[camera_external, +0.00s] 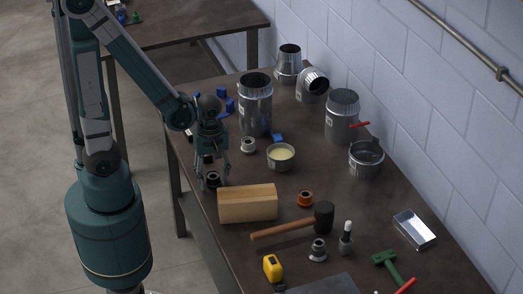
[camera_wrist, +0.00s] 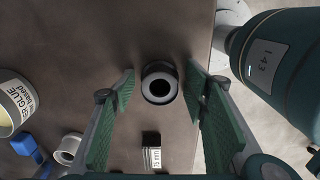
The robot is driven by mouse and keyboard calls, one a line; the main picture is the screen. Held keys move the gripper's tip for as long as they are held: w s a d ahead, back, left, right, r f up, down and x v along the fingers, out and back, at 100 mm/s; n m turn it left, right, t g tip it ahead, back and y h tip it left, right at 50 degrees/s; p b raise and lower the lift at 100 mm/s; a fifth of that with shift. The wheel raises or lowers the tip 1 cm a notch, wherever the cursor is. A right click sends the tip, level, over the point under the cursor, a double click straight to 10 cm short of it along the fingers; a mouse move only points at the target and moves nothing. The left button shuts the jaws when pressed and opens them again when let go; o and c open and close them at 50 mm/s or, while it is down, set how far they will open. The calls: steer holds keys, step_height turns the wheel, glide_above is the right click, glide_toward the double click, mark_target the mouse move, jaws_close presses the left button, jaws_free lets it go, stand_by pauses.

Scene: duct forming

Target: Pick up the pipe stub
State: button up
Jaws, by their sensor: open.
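The likely pipe stub (camera_wrist: 160,82) is a short, dark, hollow cylinder with a pale ring around its bore. It stands on the brown table between my gripper's fingers in the wrist view. In the external view the stub (camera_external: 213,180) shows dark at the fingertips. My gripper (camera_wrist: 163,100) is open, with green pads on either side of the stub and a visible gap to each. In the external view my gripper (camera_external: 213,183) points down at the table's left side, its fingertips low around the stub. Contact with the table cannot be told.
A wooden block (camera_external: 248,203) stands close right of my gripper. A small dark block marked 75 mm (camera_wrist: 151,140), a pale ring (camera_external: 248,146) and a glue tin (camera_external: 281,158) are nearby. A tall metal duct (camera_external: 255,105) stands behind. The table's edge (camera_wrist: 212,30) is close.

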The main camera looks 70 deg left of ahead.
mark_target(213, 176)
steer(key=shift+c, duration=0.7)
steer(key=c, duration=0.8)
steer(key=shift+c, duration=0.2)
steer(key=shift+r, duration=0.15)
steer(key=shift+r+p, duration=1.4)
steer(key=shift+r, duration=3.45)
